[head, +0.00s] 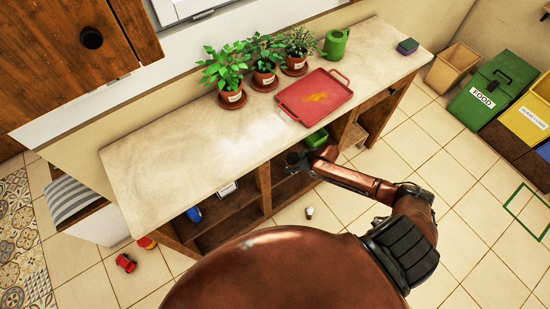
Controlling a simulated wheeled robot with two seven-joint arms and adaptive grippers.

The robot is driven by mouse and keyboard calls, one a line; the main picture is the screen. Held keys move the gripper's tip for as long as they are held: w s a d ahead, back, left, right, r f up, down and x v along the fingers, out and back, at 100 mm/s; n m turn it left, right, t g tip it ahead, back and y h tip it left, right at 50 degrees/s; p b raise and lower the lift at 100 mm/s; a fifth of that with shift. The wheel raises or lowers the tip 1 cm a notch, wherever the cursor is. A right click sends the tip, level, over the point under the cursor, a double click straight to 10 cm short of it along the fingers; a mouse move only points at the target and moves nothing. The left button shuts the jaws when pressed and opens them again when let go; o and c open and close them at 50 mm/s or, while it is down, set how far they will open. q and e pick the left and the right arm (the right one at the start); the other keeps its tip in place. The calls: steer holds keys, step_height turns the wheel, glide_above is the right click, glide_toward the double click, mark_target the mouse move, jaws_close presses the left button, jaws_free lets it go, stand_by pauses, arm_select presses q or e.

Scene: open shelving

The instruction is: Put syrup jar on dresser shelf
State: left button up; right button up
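The dresser (160,155) is a long low unit with a pale top and open wooden compartments below. My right arm reaches in from the right, and its gripper (298,159) is at the front of a middle compartment, just below the top's edge. Its fingers are small and partly hidden, so I cannot tell whether they are open or hold anything. I cannot make out a syrup jar for certain. A small pale and dark object (309,212) lies on the floor in front of the dresser; I cannot tell what it is. My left gripper is not in view.
A green object (316,138) is beside my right gripper. Blue (194,214) and white (227,189) items sit in left compartments. A red tray (315,96), potted plants (265,77) and a green watering can (336,44) stand on top. A red toy car (126,263) is on the floor.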

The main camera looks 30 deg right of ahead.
steer(key=w, duration=0.1)
steer(key=w+a+b, duration=0.1)
steer(key=w, duration=0.1)
steer(key=shift+a+f, duration=0.15)
steer(key=shift+a, duration=0.1)
steer(key=shift+w+a+b, duration=0.3)
steer(key=shift+w+b, duration=0.15)
steer(key=shift+w, duration=0.25)
steer(key=w+b, duration=0.1)
steer(key=w+a, duration=0.1)
steer(key=w+b, duration=0.1)
steer(key=shift+a+f+b, duration=0.25)
steer(key=shift+a+b, duration=0.05)
steer(key=shift+a, duration=0.05)
steer(key=shift+s+f+b, duration=0.1)
steer(key=shift+f+b, duration=0.3)
steer(key=shift+f, duration=0.1)
steer(key=shift+d, duration=0.1)
steer(key=shift+r, duration=0.25)
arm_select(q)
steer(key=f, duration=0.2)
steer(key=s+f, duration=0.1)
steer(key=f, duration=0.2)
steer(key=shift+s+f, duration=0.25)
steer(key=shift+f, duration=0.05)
arm_select(e)
steer(key=shift+f, duration=0.15)
